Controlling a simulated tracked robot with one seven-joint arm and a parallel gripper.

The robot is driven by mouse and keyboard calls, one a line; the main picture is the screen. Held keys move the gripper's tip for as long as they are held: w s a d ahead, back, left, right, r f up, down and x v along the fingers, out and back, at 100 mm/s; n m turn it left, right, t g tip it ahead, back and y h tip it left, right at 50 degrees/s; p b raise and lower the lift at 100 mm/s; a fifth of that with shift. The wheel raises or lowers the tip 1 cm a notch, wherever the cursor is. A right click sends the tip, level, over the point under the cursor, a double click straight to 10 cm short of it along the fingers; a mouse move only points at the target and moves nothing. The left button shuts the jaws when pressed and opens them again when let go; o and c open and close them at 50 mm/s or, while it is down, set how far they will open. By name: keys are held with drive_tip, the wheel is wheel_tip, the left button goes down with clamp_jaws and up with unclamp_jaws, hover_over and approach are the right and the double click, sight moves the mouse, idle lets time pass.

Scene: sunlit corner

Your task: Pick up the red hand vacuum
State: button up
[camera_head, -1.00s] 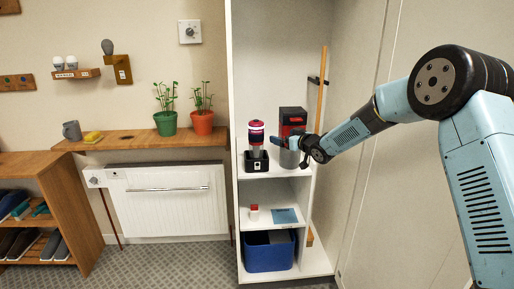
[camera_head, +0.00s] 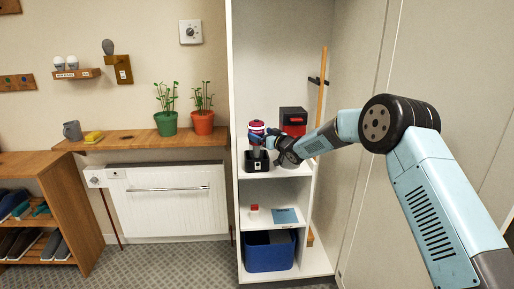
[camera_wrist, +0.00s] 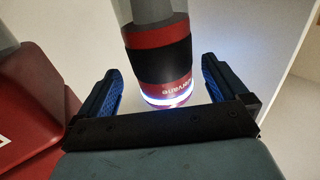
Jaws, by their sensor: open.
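The red hand vacuum (camera_head: 256,126) stands upright in a black dock (camera_head: 256,161) on the cabinet's upper shelf. My gripper (camera_head: 262,140) is in front of it and hides its middle. In the wrist view the vacuum (camera_wrist: 158,42) shows a red body, a wide black band and a glowing ring. My open gripper (camera_wrist: 160,72) has one blue-padded finger on each side of it in the picture. A gap shows beside each finger, and I see no contact. How deep the vacuum sits between the fingers is hard to tell.
A red, grey and black canister (camera_head: 293,117) stands right of the vacuum, close to my wrist; a red body (camera_wrist: 35,110) fills the wrist view's left. Lower shelves hold a small red-and-white box (camera_head: 254,209), a blue sheet (camera_head: 286,216) and a blue bin (camera_head: 269,251).

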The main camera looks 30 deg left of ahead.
drive_tip(key=shift+x, duration=2.8)
drive_tip(key=shift+r, duration=0.1)
drive_tip(key=c, duration=1)
